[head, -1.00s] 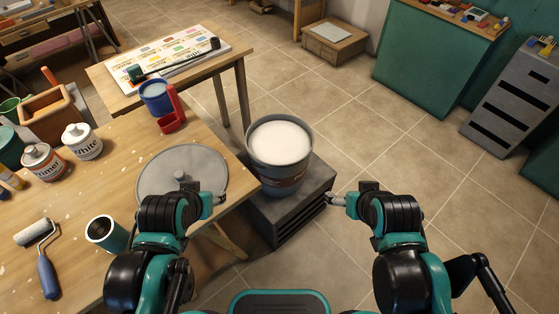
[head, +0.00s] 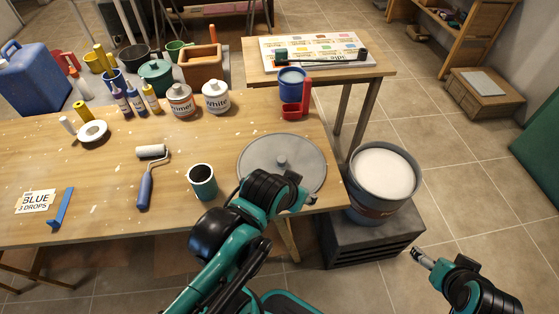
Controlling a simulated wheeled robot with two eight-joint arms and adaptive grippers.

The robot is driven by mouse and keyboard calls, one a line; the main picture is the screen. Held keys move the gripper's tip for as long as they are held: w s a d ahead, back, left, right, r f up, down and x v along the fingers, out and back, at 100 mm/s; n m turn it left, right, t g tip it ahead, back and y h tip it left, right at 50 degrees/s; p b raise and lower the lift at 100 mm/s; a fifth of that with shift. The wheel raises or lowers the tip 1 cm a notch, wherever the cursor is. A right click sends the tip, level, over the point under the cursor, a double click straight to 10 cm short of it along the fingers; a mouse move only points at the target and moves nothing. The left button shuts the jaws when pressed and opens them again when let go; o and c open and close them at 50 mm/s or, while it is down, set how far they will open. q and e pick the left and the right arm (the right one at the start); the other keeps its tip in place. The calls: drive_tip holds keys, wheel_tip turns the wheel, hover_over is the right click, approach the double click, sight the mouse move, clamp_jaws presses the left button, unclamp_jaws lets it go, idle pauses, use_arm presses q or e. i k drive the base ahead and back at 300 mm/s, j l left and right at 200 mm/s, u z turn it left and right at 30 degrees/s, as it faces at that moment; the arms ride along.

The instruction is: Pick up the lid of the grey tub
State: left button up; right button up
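The grey round lid (head: 262,154) with a small knob (head: 282,161) lies flat on the wooden table near its right end. The grey tub (head: 384,212) stands uncovered on a dark grey box, with white contents showing. My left gripper (head: 305,197) is over the lid's near right edge; its wrist hides part of the lid, and I cannot tell whether it touches. Its fingers are too small to judge. My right gripper (head: 417,254) is right of the dark box, below the tub and apart from it; its finger opening is unclear.
A dark teal cup (head: 202,183) stands left of the lid, with a paint roller (head: 146,180) beyond. A blue cup (head: 292,85) and red holder (head: 297,110) stand behind the lid. Primer (head: 181,102) and white (head: 216,98) cans stand farther back. The dark box (head: 370,245) supports the tub.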

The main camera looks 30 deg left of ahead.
sight(275, 153)
drive_tip(key=k+j+z, duration=0.1)
drive_tip(key=j+z, duration=0.2)
drive_tip(key=j, duration=0.15)
drive_tip(key=k+j+z, duration=0.1)
drive_tip(key=j+z, duration=0.2)
drive_tip(key=j, duration=0.15)
drive_tip(key=k+j+z, duration=0.3)
drive_tip(key=i+j, duration=0.1)
